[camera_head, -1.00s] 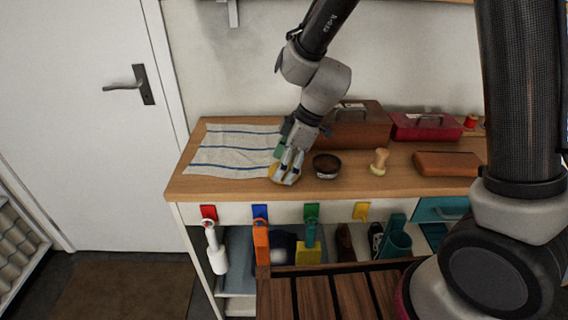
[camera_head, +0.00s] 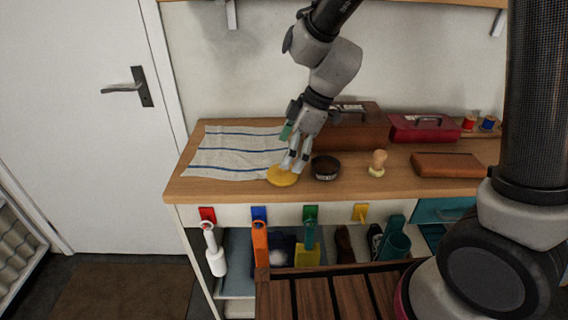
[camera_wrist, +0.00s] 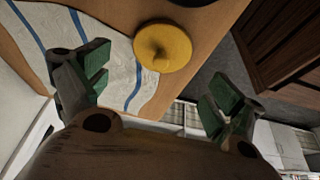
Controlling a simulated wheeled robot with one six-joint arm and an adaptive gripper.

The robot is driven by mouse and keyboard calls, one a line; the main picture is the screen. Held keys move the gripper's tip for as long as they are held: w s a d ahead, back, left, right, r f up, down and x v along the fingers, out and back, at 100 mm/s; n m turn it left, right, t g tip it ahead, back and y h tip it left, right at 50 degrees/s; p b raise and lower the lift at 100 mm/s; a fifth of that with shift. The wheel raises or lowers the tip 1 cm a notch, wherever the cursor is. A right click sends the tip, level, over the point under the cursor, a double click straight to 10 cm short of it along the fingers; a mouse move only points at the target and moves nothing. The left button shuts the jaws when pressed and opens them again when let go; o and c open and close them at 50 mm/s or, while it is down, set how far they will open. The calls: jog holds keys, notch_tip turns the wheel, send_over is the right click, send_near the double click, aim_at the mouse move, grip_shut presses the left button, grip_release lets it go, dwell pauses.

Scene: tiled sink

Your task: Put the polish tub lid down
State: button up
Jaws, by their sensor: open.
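The yellow polish tub lid (camera_head: 282,176) lies flat on the wooden counter, by the right front corner of the striped cloth. In the wrist view the lid (camera_wrist: 162,46) shows its knob upward, on the wood by the cloth's edge. My gripper (camera_head: 294,167) is just above and behind the lid, its fingers apart and empty. In the wrist view my gripper (camera_wrist: 155,85) has its green-padded fingers wide apart, with the lid clear of them. The dark open polish tub (camera_head: 325,168) stands on the counter just right of the lid.
The striped cloth (camera_head: 232,153) lies left of the lid. A wooden-handled brush (camera_head: 377,164) and a brown leather case (camera_head: 447,165) are to the right. A brown box (camera_head: 350,131) and a red box (camera_head: 425,128) stand behind. Coloured hooks with hanging tools line the counter's front.

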jog(key=v, duration=0.7)
jog(key=s+d+r+m+t+h, duration=0.1)
jog(key=s+d+r+m, duration=0.25)
jog(key=d, duration=0.55)
jog(key=s+d+r+m+t+h, duration=0.1)
jog(key=s+d+r+m, duration=0.2)
jog(key=d+r+m, duration=0.35)
jog(key=s+d+m+t+h, duration=0.2)
jog(key=s+d+m, duration=0.5)
jog(key=d, duration=0.6)
jog(key=s, duration=0.2)
jog(key=shift+s+m, duration=0.3)
jog(key=shift+s, duration=0.1)
